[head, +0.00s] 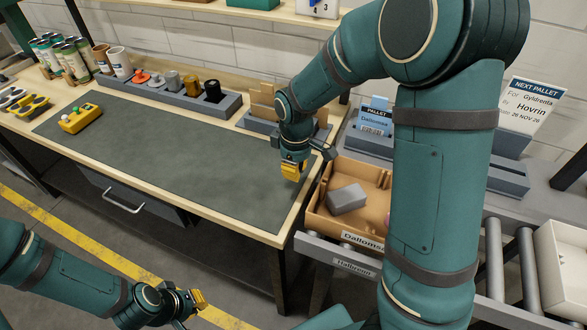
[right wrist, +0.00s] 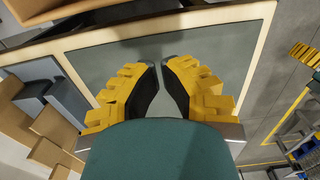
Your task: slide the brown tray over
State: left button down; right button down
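The brown tray (head: 330,224) sits on the roller conveyor right of the workbench in the head view. A label reading Dallomsa is on its front wall. A grey block (head: 346,198) lies inside it, and a pinkish thing shows partly behind my right arm, which hides the tray's right side. My right gripper (head: 292,174) is above the bench's right end, left of the tray and apart from it. In the right wrist view its yellow fingers (right wrist: 160,77) are apart with nothing between them. My left gripper (head: 199,300) is low over the floor, away from the tray; its opening is unclear.
The bench's dark mat (head: 190,150) is mostly clear, with a yellow device (head: 80,118) at its left. A grey rack (head: 160,95) holds several items behind it. Grey holders with cards stand behind the tray. A white bin (head: 563,262) is on the rollers (head: 527,263) at right.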

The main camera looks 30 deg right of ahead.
aim_at(307, 190)
notch_tip(307, 190, down, 7)
jog(key=shift+f+b, duration=0.1)
jog(key=shift+b, duration=0.7)
jog(key=shift+s+d+r, duration=0.15)
jog(key=shift+s+d, duration=0.4)
jog(key=shift+s, duration=0.1)
jog(key=shift+s+d+r, duration=0.15)
jog(key=shift+s+d, duration=0.35)
jog(key=shift+s, duration=0.1)
jog(key=shift+s+d, duration=0.2)
jog(key=shift+s, duration=0.1)
